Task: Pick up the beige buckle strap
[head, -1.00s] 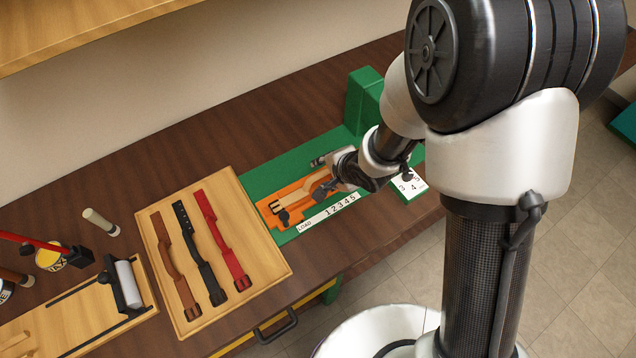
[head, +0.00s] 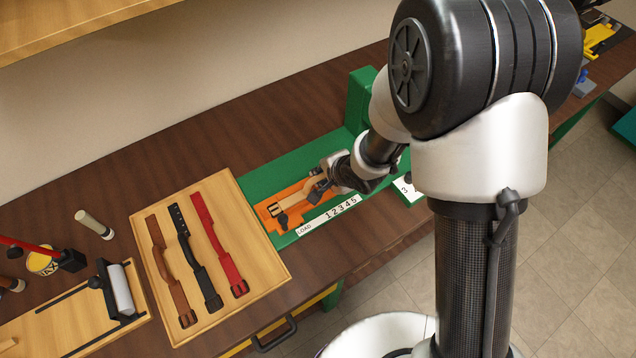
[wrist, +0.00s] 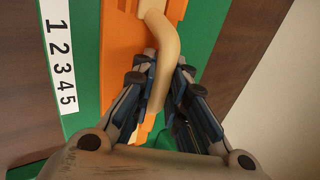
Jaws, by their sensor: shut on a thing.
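The beige buckle strap (head: 290,205) lies along the orange plate (head: 296,190) of the green fixture, its dark buckle at the left end. In the wrist view the strap (wrist: 162,45) rises in an arched bend and runs down between my fingers. My gripper (head: 318,188) is at the strap's right part, low over the plate. In the wrist view my gripper (wrist: 165,85) is shut on the strap. The strap's far end is partly hidden by the fingers. I cannot tell whether the strap is clear of the plate.
A wooden tray (head: 262,262) left of the fixture holds brown (head: 170,270), black (head: 196,260) and red (head: 218,245) straps. A green block (head: 362,95) stands behind my wrist. A number strip (head: 328,215) runs along the fixture's front. Bare dark table lies behind the tray.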

